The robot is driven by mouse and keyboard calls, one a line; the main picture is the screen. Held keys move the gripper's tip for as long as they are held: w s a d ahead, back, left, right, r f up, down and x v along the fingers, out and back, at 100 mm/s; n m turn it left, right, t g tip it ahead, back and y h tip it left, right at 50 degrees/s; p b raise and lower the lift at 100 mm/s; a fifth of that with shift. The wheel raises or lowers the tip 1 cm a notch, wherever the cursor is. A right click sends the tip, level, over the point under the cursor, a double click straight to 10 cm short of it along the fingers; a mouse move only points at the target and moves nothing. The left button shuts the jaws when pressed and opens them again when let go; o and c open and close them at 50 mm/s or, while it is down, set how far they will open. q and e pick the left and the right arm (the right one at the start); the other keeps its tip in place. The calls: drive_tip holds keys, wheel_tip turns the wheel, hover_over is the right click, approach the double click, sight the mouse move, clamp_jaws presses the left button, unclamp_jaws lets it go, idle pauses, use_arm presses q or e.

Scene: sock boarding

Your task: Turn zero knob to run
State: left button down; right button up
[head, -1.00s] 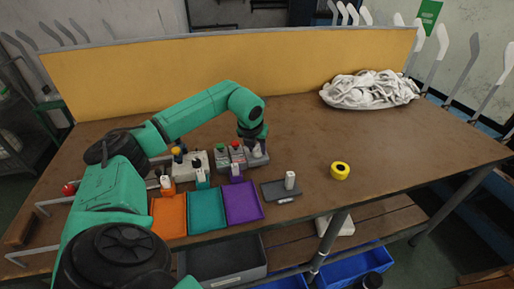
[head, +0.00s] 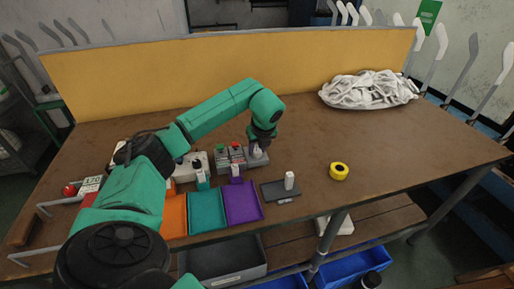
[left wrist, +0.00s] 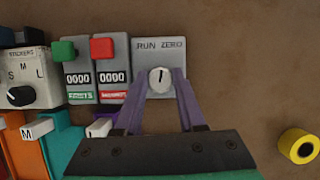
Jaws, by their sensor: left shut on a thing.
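The zero knob (left wrist: 160,79) is a round white dial with a dark pointer mark, set on a grey box (left wrist: 146,57) labelled RUN on the left and ZERO on the right. The pointer stands near upright, and I cannot tell which label it favours. My left gripper (left wrist: 162,85) is shut on the knob, with its purple fingers on either side. In the head view the left gripper (head: 258,147) is over the grey box (head: 259,159) at the right end of the row, partly hiding the knob. My right gripper is not in view.
Left of the box stand two counters with a green button (left wrist: 63,50) and a red button (left wrist: 102,48), then a white S-M-L sticker box (left wrist: 33,83). Orange, teal and purple trays (head: 243,202) lie in front. A yellow tape roll (head: 339,172) lies right, with clear table around it.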

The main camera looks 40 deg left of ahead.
use_arm(q)
drive_tip(key=n+g, duration=0.1)
drive_tip(key=n, duration=0.1)
drive_tip(key=n+g+p, duration=0.1)
drive_tip(key=n, duration=0.2)
drive_tip(key=shift+w+r+n+y, duration=0.15)
drive_tip(key=shift+r+n+y, duration=0.05)
drive_tip(key=shift+n+y, duration=0.1)
drive_tip(key=n+g, duration=0.2)
drive_tip(key=n, duration=0.3)
drive_tip(key=shift+p, duration=0.3)
drive_tip(key=shift+n, duration=0.3)
drive_tip(key=c, duration=0.5)
unclamp_jaws()
drive_tip(key=shift+f, duration=0.1)
